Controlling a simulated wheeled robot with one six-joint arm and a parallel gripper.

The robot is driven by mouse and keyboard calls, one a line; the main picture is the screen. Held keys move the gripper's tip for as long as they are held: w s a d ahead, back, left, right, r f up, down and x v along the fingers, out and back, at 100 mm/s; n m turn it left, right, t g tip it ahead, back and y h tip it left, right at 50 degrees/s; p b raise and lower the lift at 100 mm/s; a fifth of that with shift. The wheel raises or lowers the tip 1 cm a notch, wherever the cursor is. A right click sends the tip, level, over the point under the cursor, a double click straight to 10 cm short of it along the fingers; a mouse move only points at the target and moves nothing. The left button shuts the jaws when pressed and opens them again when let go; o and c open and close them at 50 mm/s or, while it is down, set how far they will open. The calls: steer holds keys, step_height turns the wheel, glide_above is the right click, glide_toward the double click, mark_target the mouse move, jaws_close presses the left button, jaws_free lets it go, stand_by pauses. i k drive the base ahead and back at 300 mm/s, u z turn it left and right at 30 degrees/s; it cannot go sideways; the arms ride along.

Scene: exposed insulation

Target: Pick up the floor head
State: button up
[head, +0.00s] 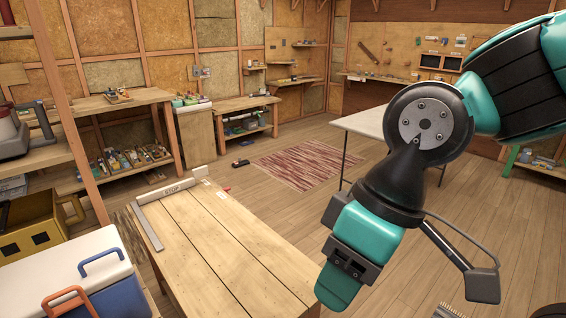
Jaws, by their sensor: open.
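I cannot make out the floor head for certain. A small dark object with a reddish end (240,163) lies on the floor left of the rug, too small to identify. A grey ridged object (449,311) is on the floor at the bottom edge, mostly cut off. My gripper (340,284) is open, at the lower centre, pointing down over the right side of the workbench, with nothing visibly held. Its jaws are seen from above and partly hidden.
A wooden workbench (215,240) bears a bar marked STOP (166,192) and a grey strip (148,227). A white-topped cooler (62,262) stands at the left. A pale table (372,122) stands behind my arm. Floor is open around the striped rug (305,163).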

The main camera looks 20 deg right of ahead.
mark_target(243, 163)
steer(key=z, duration=1.3)
steer(key=i, duration=3.9)
steer(key=u, duration=2.35)
steer(key=i, duration=2.1)
